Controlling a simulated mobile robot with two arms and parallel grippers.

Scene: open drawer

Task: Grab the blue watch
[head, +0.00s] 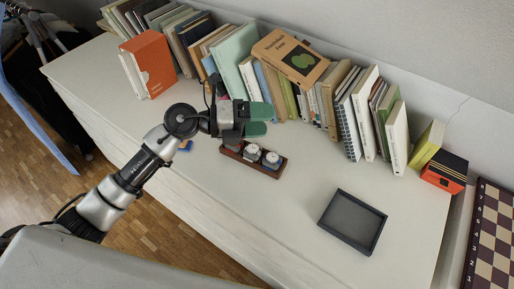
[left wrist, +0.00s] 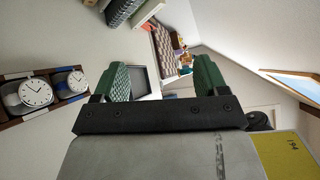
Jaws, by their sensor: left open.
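A narrow brown wooden holder (head: 280,170) with watches lies on the white cabinet top. Two watches with white round dials show, one (head: 252,152) in the middle and one (head: 271,159) at the right end. The holder's left end is partly hidden by my gripper. A small blue item (head: 186,146) shows beside my arm; I cannot tell whether it is the blue watch. My left gripper (head: 266,120) is open and empty, just behind and above the holder. In the left wrist view the two dials (left wrist: 36,92) (left wrist: 76,81) are left of the open fingers (left wrist: 162,76), not between them.
A row of books (head: 240,60) stands along the wall behind the gripper, with an orange box (head: 150,64) at left. An empty dark tray (head: 329,207) lies at right. A red and black box (head: 444,173) and a chessboard (head: 492,235) are farther right. The cabinet's front middle is clear.

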